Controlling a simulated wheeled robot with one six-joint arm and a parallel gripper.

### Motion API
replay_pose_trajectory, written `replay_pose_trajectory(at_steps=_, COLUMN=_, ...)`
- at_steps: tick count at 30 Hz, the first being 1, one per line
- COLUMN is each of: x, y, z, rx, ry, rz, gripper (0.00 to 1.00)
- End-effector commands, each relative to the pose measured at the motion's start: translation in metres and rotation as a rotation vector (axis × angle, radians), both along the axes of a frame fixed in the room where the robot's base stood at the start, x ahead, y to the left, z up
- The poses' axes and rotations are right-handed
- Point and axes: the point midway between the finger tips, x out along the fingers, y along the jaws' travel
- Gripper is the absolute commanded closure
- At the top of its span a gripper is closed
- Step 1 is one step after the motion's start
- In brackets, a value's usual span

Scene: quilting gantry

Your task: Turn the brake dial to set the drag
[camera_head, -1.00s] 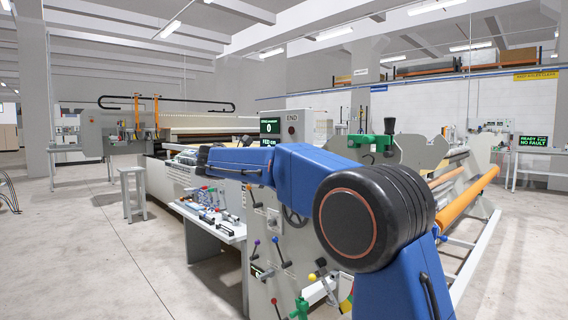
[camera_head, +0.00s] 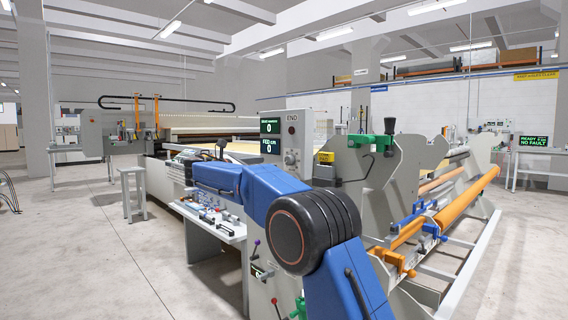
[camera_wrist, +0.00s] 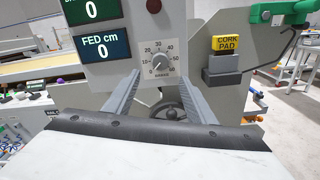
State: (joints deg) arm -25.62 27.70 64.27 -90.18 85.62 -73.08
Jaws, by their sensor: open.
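The brake dial (camera_wrist: 160,63) is a small round knob on a light grey panel (camera_wrist: 200,30), ringed by a printed number scale. Its mark seems to point to the lower left, near the low end, but it is too small to be sure. In the head view the dial (camera_head: 291,157) shows on the END panel, clear of my arm. My gripper (camera_wrist: 160,76) is open and empty in the wrist view, its two fingers to the left and right, below the dial. I cannot tell contact; the dial appears to be ahead of the fingertips. The gripper is not clearly visible in the head view.
A yellow CORK PAD block (camera_wrist: 226,43) sits at the right. A dark handwheel (camera_wrist: 168,108) is below, between the fingers. A green clamp (camera_wrist: 285,12) is at the upper right.

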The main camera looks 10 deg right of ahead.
Motion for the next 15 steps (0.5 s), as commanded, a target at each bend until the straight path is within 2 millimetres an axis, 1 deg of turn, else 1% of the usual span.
replay_pose_trajectory(at_steps=1, x=0.005, y=-0.01, z=0.0, rx=0.0, ry=0.0, rz=-0.003, gripper=0.5)
replay_pose_trajectory(at_steps=6, x=0.02, y=-0.036, z=0.0, rx=0.0, ry=-0.001, rz=-0.003, gripper=0.5)
replay_pose_trajectory(at_steps=15, x=0.044, y=-0.077, z=0.0, rx=0.001, ry=0.0, rz=-0.003, gripper=0.5)
